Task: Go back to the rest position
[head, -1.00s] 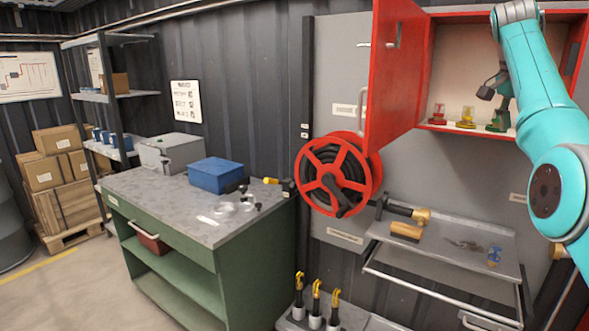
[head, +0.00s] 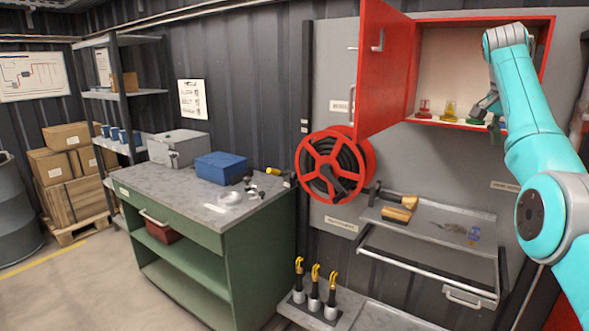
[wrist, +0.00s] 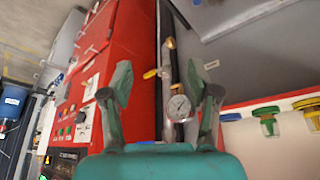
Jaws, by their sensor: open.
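My gripper (head: 486,104) is at the open red wall cabinet (head: 484,21), near the right part of its shelf in the head view. In the wrist view my gripper's two fingers (wrist: 162,92) are spread wide apart with nothing between them. My teal arm comes in from the right side of the head view, bent at the elbow.
Red (head: 424,108), yellow (head: 449,110) and green (head: 475,119) handled fittings stand on the cabinet shelf close to my gripper. The cabinet door (head: 382,70) stands open. Below are a hose reel (head: 335,168) and a grey tray (head: 440,222). A red control panel (wrist: 105,85) fills the wrist view's left.

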